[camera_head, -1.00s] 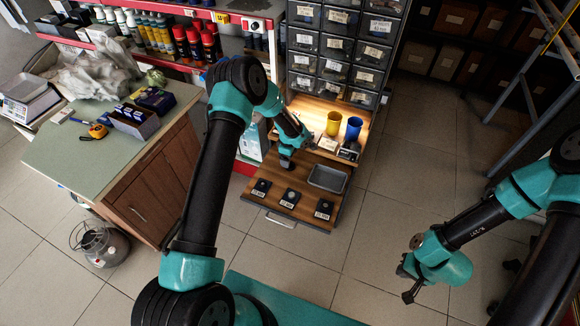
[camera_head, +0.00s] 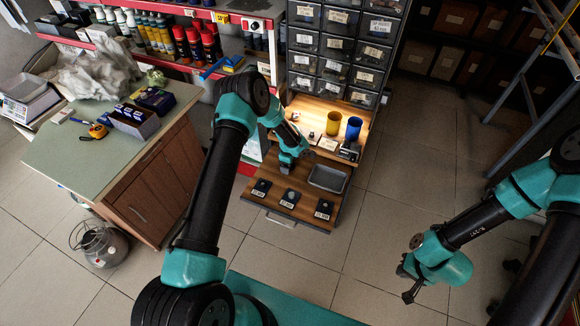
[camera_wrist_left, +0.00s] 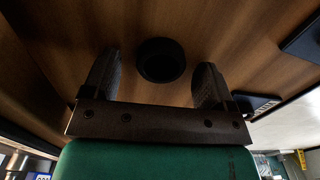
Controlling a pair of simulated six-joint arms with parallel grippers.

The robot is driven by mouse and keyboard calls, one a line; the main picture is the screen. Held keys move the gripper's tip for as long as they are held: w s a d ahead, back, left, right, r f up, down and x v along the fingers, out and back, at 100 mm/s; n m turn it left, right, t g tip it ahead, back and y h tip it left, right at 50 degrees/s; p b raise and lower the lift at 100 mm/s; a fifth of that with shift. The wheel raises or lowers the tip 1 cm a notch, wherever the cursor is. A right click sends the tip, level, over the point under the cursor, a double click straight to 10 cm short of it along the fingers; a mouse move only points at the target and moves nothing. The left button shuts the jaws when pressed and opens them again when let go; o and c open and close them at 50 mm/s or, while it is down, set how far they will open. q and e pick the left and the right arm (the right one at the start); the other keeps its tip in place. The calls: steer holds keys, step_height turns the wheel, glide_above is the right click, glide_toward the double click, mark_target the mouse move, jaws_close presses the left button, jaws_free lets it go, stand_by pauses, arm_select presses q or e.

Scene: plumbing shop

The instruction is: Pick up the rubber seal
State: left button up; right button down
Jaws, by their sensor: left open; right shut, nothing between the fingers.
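The rubber seal (camera_wrist_left: 161,60), a black round thing, lies on the brown wooden surface in the left wrist view. My left gripper (camera_wrist_left: 158,82) is open, with one finger to each side of the seal and the seal slightly beyond the fingertips. Whether the fingers touch it I cannot tell. In the head view my left gripper (camera_head: 286,167) is low over the wooden board, and I cannot make out the seal there. My right gripper (camera_head: 407,286) is shut and empty above the tiled floor at the right, away from the board.
A grey tray (camera_head: 328,178) lies right of my left gripper. Several dark labelled pads, such as the middle one (camera_head: 290,197), line the board's front. A yellow cup (camera_head: 333,123) and a blue cup (camera_head: 353,128) stand behind, under the drawer cabinet (camera_head: 335,47).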

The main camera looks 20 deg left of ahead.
arm_select(q)
steer(key=c, duration=1)
